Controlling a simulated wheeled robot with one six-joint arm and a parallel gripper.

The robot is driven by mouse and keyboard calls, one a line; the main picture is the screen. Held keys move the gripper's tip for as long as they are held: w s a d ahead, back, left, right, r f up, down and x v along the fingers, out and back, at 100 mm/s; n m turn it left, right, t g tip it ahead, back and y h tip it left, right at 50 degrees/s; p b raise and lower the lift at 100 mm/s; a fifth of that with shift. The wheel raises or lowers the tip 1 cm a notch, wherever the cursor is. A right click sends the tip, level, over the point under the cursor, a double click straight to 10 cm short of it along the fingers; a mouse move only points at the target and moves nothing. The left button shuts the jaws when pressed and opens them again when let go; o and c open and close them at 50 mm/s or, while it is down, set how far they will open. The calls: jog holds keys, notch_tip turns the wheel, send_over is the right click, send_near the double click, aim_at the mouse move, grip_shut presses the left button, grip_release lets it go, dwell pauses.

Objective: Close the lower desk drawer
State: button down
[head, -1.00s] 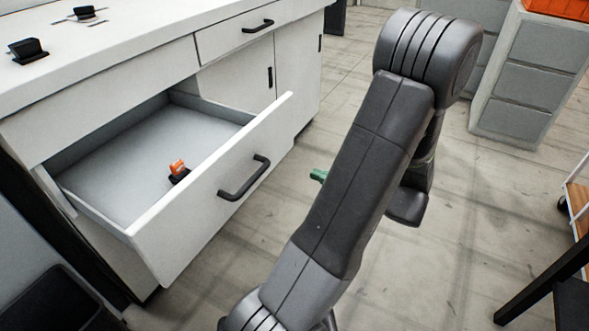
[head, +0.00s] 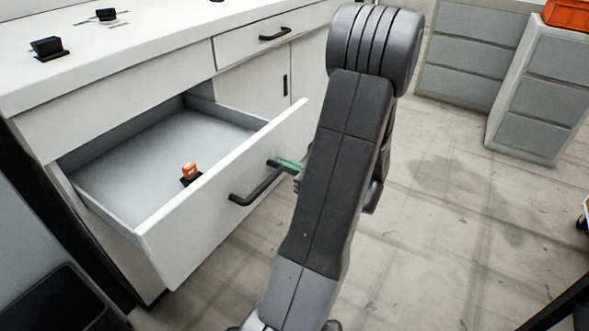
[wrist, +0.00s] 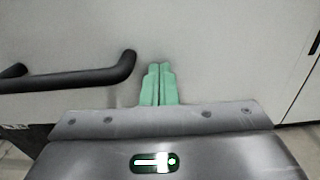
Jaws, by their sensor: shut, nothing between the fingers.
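The lower desk drawer (head: 205,215) is pulled well out of the white desk. Its front carries a black bar handle (head: 258,186). My gripper (head: 289,165) has green fingers, which are shut and empty. In the head view the fingers point at the drawer front, just right of the handle, partly hidden by my arm. In the wrist view the fingers (wrist: 158,85) lie in front of the pale drawer front (wrist: 215,60), right of the handle (wrist: 75,78). I cannot tell whether they touch it.
An orange and black object (head: 190,173) lies in the drawer. Black items (head: 48,48) stand on the desktop. A shut upper drawer (head: 270,45) and a cabinet door are beside it. Grey drawer cabinets (head: 545,95) stand at the back right. The floor (head: 450,230) right of my arm is clear.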

jog(key=shift+a, duration=0.1)
dwell(0.3)
send_over(198, 142)
jog(key=shift+s+d, duration=0.25)
jog(key=shift+s, duration=0.05)
jog(key=shift+w+a, duration=0.3)
jog(key=shift+a, duration=0.05)
jog(key=shift+r, duration=0.2)
jog(key=shift+r, duration=0.1)
jog(key=shift+d, duration=0.2)
jog(key=v, duration=1.4)
jog(key=shift+s+a+f, duration=0.1)
jog(key=shift+f, duration=0.15)
